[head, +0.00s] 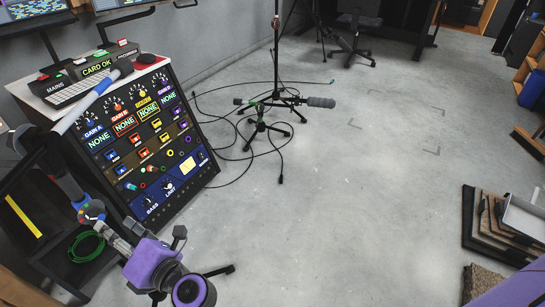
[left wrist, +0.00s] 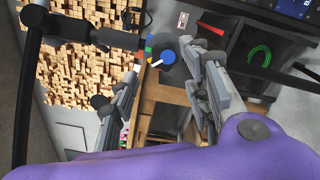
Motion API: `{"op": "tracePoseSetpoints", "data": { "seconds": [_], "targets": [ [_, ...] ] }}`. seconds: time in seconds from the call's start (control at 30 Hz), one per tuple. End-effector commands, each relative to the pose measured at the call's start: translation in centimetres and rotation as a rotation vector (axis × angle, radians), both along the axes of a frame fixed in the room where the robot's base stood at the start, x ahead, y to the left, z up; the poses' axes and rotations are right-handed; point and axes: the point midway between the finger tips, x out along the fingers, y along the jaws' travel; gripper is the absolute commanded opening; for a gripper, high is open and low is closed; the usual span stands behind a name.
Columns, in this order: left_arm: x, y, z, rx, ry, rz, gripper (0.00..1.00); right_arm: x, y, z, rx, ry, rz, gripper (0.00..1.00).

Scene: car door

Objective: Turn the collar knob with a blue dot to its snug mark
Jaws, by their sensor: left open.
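The collar knob (head: 91,211) is small and round, on a dark jointed stand arm at the left of the head view, with coloured patches on its face. In the left wrist view the knob (left wrist: 166,58) shows blue, red, green and yellow patches and a white pointer-like bar. I cannot tell which mark the bar points at. My left gripper (head: 113,230) is open, with its fingers directed at the knob. In the left wrist view the fingers (left wrist: 164,70) lie on either side of the knob; contact is unclear. My right gripper is not in view.
A control panel (head: 150,135) with knobs stands just behind the collar knob. A pale boom tube (head: 88,102) crosses over its left edge. A green cable coil (head: 87,246) is on the dark shelf. A microphone stand (head: 262,125) is on the floor. The middle floor is clear.

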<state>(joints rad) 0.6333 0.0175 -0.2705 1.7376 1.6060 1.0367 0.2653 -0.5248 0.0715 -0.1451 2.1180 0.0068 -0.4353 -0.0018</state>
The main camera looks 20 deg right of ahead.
Motion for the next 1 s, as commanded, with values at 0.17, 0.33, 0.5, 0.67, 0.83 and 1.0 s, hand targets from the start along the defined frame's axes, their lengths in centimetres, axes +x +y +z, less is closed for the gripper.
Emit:
{"op": "tracePoseSetpoints", "data": {
  "seconds": [0.17,0.33,0.5,0.67,0.83,1.0],
  "targets": [
    [-2.7,-1.8,-0.1,0.000,0.002,0.000,0.44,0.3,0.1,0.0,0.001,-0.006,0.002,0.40],
    [-3.9,-2.6,0.1,0.001,-0.001,0.000,0.44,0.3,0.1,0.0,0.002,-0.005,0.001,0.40],
    [-4.1,-2.8,0.1,0.001,-0.002,0.001,0.44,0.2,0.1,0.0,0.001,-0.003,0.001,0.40],
    [-4.1,-2.8,0.1,0.001,-0.002,0.000,0.43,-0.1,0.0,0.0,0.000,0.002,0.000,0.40],
    [-5.4,-2.1,-0.3,0.104,0.011,-0.040,0.43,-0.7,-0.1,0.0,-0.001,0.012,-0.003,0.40],
    [-10.2,-2.1,-2.3,0.498,0.110,-0.237,0.43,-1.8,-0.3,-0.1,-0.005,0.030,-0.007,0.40]
  ]
}}
